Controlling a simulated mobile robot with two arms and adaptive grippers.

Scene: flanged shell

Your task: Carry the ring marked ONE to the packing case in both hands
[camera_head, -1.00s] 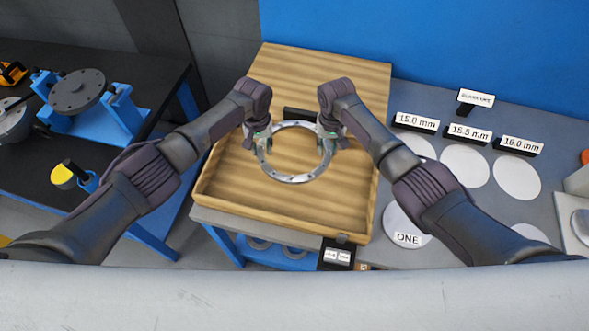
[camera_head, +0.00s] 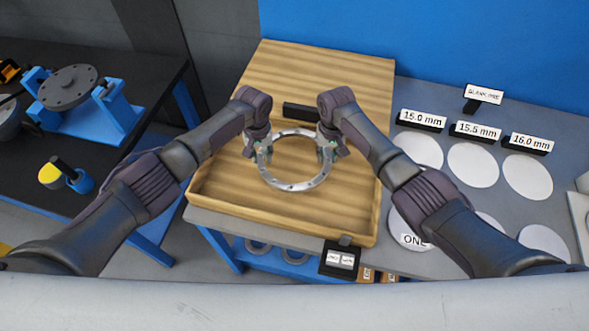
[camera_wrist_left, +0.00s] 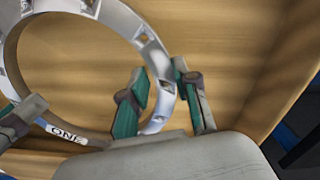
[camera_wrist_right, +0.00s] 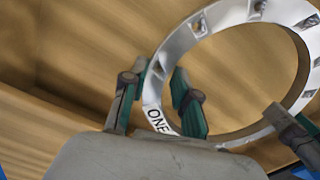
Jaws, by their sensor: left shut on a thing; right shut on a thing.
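The metal ring (camera_head: 291,186) is held between my two grippers, over the floor of the wooden packing case (camera_head: 280,224). Its ONE label shows in the left wrist view (camera_wrist_left: 66,133) and the right wrist view (camera_wrist_right: 157,119). My left gripper (camera_head: 262,150) is shut on the ring's left side; its fingers (camera_wrist_left: 165,100) straddle the rim. My right gripper (camera_head: 327,149) is shut on the ring's right side, and its fingers (camera_wrist_right: 160,105) straddle the rim near the label. I cannot tell whether the ring touches the case floor.
A grey table on the right holds white discs (camera_head: 473,165), one marked ONE (camera_head: 408,236), and size signs (camera_head: 475,131). A black bench on the left carries a blue fixture (camera_head: 90,120). A small black sign (camera_head: 340,259) stands at the case's near edge. The case's lid (camera_head: 330,70) stands behind.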

